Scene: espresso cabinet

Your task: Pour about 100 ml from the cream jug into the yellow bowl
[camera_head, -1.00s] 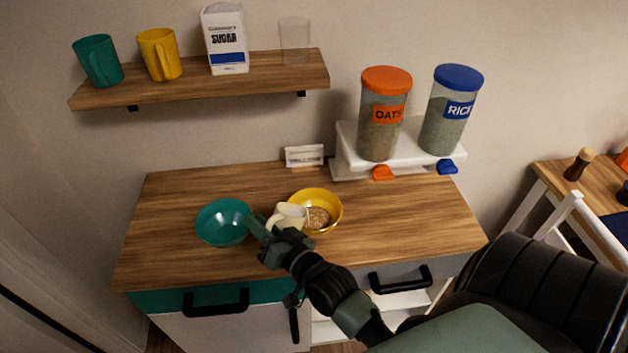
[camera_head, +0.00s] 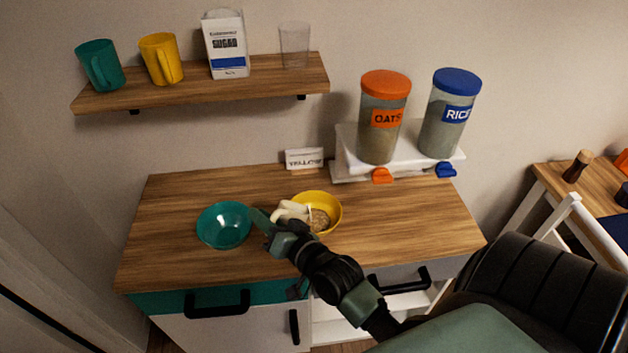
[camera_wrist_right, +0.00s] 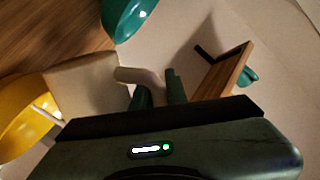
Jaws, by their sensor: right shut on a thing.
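The cream jug (camera_head: 291,209) is tipped on its side, with its mouth toward the yellow bowl (camera_head: 328,199) and over its left part. Its body also shows in the wrist view (camera_wrist_right: 82,85). A thin pale streak runs from the jug's mouth down into the yellow bowl (camera_wrist_right: 22,110). The bowl stands on the cabinet top and holds grainy brown contents. My right gripper (camera_head: 271,222) is shut on the jug's handle, left of its body; the fingers also show in the wrist view (camera_wrist_right: 157,90). The liquid level is hidden. My left gripper is out of view.
A teal bowl (camera_head: 223,225) stands close left of my right gripper. A card (camera_head: 304,159) reading "YELLOW" stands behind on the cabinet top (camera_head: 180,198). Oats (camera_head: 382,118) and rice (camera_head: 448,115) dispensers are at the back right. A shelf (camera_head: 190,94) with mugs hangs above.

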